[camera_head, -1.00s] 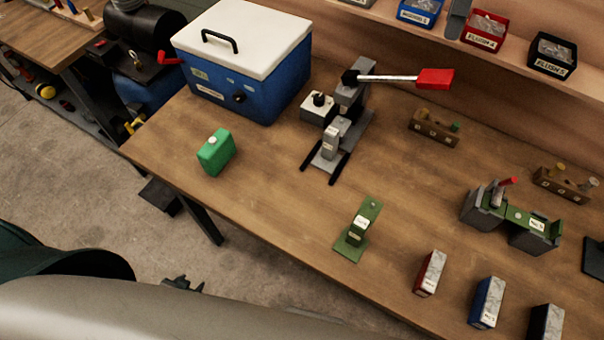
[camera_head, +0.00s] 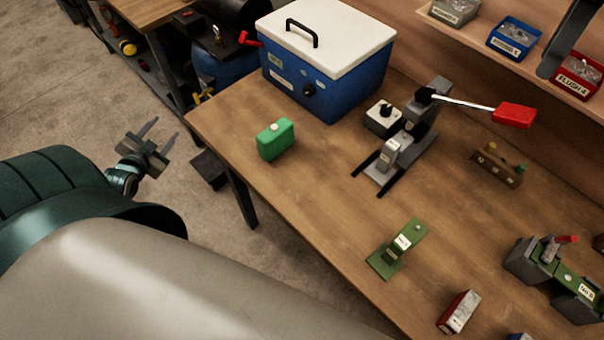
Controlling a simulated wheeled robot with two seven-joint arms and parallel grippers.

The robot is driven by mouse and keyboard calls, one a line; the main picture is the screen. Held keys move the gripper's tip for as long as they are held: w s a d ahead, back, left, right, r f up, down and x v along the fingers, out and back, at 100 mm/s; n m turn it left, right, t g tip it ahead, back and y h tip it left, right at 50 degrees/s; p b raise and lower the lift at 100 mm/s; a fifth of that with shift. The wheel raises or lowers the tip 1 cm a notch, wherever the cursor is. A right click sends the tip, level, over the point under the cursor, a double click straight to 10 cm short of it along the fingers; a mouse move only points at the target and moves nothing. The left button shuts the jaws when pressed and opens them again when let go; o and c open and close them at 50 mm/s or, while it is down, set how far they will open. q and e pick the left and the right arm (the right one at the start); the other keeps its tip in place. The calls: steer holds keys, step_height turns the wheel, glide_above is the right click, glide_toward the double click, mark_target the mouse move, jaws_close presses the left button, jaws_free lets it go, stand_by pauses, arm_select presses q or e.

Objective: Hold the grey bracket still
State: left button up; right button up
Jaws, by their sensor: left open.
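I cannot single out a grey bracket for certain. A grey lever press (camera_head: 408,140) with a red handle stands at the back of the bench, with a small grey labelled block (camera_head: 394,152) at its front. A green stand with a white label (camera_head: 400,243) sits nearer the front edge. A green and grey clamp fixture (camera_head: 558,272) with a red-tipped lever is at the right. My left gripper (camera_head: 148,137) is open and empty, over the floor left of the bench, well apart from all of these.
A blue cooler with a white lid (camera_head: 325,60) stands at the back left of the wooden bench (camera_head: 320,215). Shelf bins (camera_head: 515,38) are behind.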

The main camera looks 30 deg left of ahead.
arm_select(q)
steer(key=w+d+r+t+h, duration=0.3)
steer(key=d+r, duration=0.6)
steer(key=d, duration=0.2)
steer(key=w+d+r+t+h, duration=0.3)
steer(key=d+r, duration=0.7)
steer(key=g+h, duration=0.1)
steer(key=h, duration=0.4)
glide_toward(396, 142)
steer(key=v, duration=0.5)
steer(key=shift+f+n, duration=0.15)
steer(key=shift+n, duration=0.15)
steer(key=shift+w, duration=0.1)
steer(key=x, duration=1.7)
steer(key=shift+w+f, duration=0.15)
steer(key=shift+f, duration=0.1)
steer(key=shift+c, duration=0.6)
